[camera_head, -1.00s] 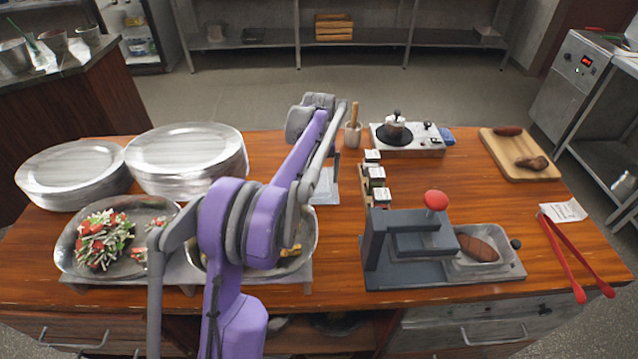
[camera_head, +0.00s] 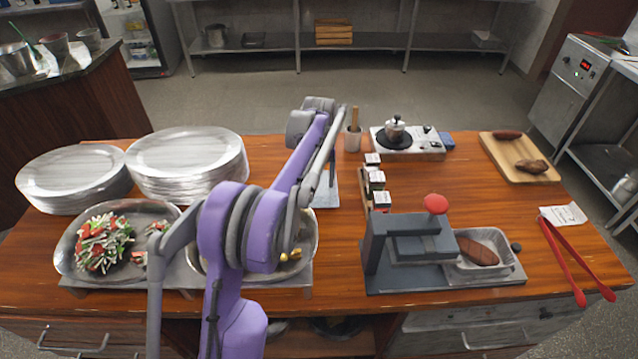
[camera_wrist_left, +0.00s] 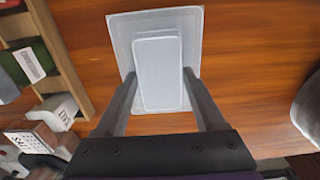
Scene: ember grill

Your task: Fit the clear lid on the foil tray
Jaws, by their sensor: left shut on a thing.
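The clear lid (camera_wrist_left: 158,68) is a pale, see-through square with a raised middle. In the left wrist view, my left gripper (camera_wrist_left: 159,80) has its fingers on both sides of that raised part and is shut on it. In the head view, the lid (camera_head: 327,192) shows partly behind my purple left arm, over the middle of the counter; I cannot tell whether it touches the wood. The foil tray (camera_head: 503,245) stands at the right on the base of a grey press, with a brown sausage-like piece (camera_head: 478,252) inside. My right gripper is not in view.
The grey press (camera_head: 408,240) with a red knob stands just left of the foil tray. Small labelled boxes (camera_head: 376,182) stand between lid and press. Red tongs (camera_head: 570,262) lie right of the tray. Stacked plates (camera_head: 187,155) and metal pans fill the left side.

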